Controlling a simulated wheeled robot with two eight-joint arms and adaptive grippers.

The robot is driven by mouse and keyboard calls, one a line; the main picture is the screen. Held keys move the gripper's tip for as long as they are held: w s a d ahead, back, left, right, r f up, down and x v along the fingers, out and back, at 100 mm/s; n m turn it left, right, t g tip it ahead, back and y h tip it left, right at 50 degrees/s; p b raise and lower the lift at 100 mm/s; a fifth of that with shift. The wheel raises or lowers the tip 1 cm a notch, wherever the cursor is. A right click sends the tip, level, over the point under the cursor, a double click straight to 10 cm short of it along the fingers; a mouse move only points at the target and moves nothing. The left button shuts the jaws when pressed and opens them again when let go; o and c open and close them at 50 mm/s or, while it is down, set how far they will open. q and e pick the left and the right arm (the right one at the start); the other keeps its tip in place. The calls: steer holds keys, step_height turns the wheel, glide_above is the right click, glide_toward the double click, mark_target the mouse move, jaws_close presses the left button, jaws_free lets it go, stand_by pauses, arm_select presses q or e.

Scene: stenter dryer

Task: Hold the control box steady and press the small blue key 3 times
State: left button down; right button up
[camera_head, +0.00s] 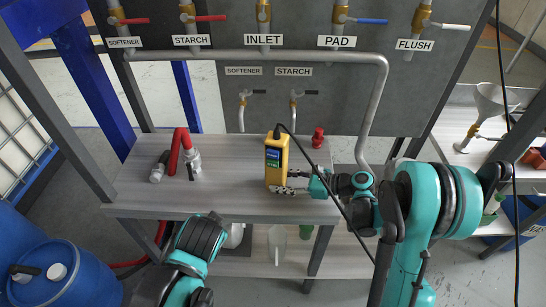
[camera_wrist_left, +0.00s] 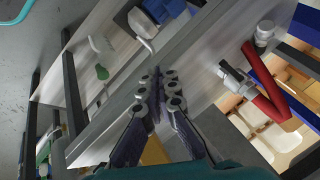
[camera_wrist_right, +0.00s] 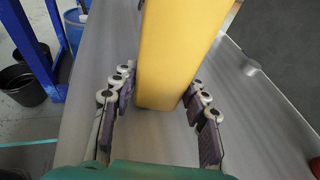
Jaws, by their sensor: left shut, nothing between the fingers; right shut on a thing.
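The yellow control box (camera_head: 276,170) is upright over the right half of the grey table, with a black cable at its top. Its front has a dark panel with small green and blue patches; single keys are too small to tell. My right gripper (camera_head: 296,184) is shut on its lower part. In the right wrist view the fingers (camera_wrist_right: 155,88) stand on both sides of the box (camera_wrist_right: 180,45). Whether its base touches the table is unclear. My left gripper (camera_wrist_left: 158,92) is shut and empty near the table's front edge; its fingers are not clear in the head view.
A red pipe fitting (camera_head: 182,145) stands at the table's left and a small red object (camera_head: 318,138) at the back. Labelled valves and a grey pipe (camera_head: 250,56) line the panel behind. A blue drum (camera_head: 62,280) is at lower left. The table's middle is clear.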

mark_target(273, 154)
arm_select(q)
steer(key=w+d+r+m+t+y, duration=0.3)
steer(key=d+r+m+t+y, duration=0.3)
steer(key=d+r+m+t, duration=0.2)
steer(key=d+r+m, duration=0.2)
steer(key=d+m, duration=0.2)
steer(key=m, duration=0.2)
steer(key=shift+w+d+r+m, duration=0.15)
steer(key=shift+d+r+m, duration=0.2)
steer(key=shift+r+m, duration=0.05)
steer(key=shift+w, duration=0.1)
steer(key=w+d, duration=0.2)
steer(key=w, duration=0.6)
steer(key=shift+w+d, duration=0.15)
steer(key=shift+d, duration=0.05)
steer(key=shift+w, duration=0.1)
stand_by(0.6)
steer(key=shift+w+d, duration=0.15)
steer(key=shift+w, duration=0.15)
